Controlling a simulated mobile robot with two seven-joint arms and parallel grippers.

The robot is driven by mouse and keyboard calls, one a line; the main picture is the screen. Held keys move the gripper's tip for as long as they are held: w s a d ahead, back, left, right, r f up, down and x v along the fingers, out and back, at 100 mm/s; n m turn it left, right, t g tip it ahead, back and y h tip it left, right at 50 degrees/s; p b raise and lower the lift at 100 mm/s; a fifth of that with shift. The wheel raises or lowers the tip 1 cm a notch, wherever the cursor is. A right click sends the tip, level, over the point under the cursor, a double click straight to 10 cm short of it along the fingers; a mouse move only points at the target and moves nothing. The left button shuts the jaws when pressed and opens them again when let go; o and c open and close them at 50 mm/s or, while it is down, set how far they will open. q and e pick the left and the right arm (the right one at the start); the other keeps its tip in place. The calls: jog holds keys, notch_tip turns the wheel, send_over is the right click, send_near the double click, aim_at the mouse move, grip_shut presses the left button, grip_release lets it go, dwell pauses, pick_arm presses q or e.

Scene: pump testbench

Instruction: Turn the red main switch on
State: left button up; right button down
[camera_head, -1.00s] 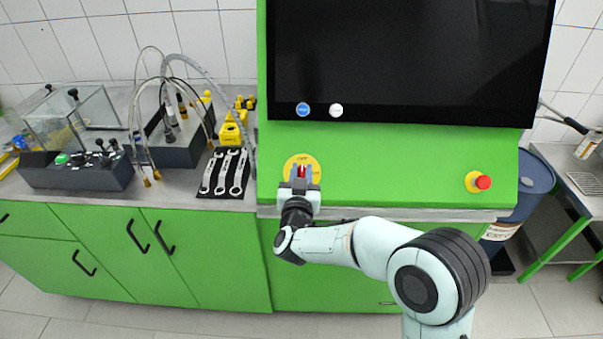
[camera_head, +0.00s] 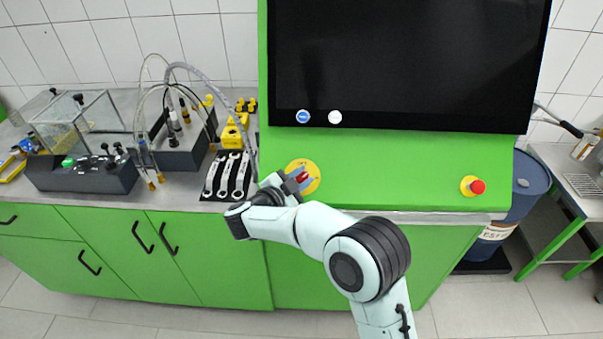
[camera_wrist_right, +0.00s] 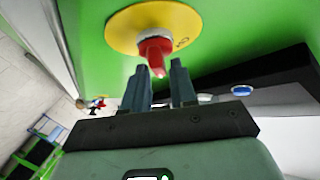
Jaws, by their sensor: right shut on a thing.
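The red main switch (camera_head: 302,177) sits on a round yellow plate (camera_head: 311,185) on the green front panel, left of centre. In the right wrist view the red knob (camera_wrist_right: 155,57) points down from a white collar on the yellow plate (camera_wrist_right: 122,35). The fingertips (camera_wrist_right: 160,70) lie on either side of its lower end. The gripper covers part of the switch in the head view, so its exact setting is hard to read. My left gripper is out of view.
A red emergency button (camera_head: 476,187) is at the panel's right. Wrenches (camera_head: 230,176) lie on a black mat left of the switch.

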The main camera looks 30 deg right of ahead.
jog(key=m+g+p, duration=0.2)
jog(key=m+g+y+p, duration=0.1)
jog(key=m+p, duration=0.1)
jog(key=m, duration=0.1)
jog(key=shift+w+a+m+g, duration=0.1)
jog(key=shift+a+m+g, duration=0.05)
jog(key=shift+m+g, duration=0.2)
pick_arm(q)
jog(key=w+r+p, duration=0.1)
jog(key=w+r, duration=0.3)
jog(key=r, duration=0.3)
jog(key=shift+p, duration=0.3)
pick_arm(e)
jog(key=shift+f+m+g+y, duration=0.1)
jog(key=shift+m+g+y, duration=0.7)
jog(key=shift+m, duration=0.25)
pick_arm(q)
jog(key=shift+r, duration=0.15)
pick_arm(e)
jog(key=c, duration=1.3)
grip_release()
jog(key=shift+o, duration=0.9)
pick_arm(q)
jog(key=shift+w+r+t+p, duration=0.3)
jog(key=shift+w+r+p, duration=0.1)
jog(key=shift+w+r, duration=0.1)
pick_arm(e)
jog(key=v, duration=1.3)
jog(key=shift+a, duration=0.2)
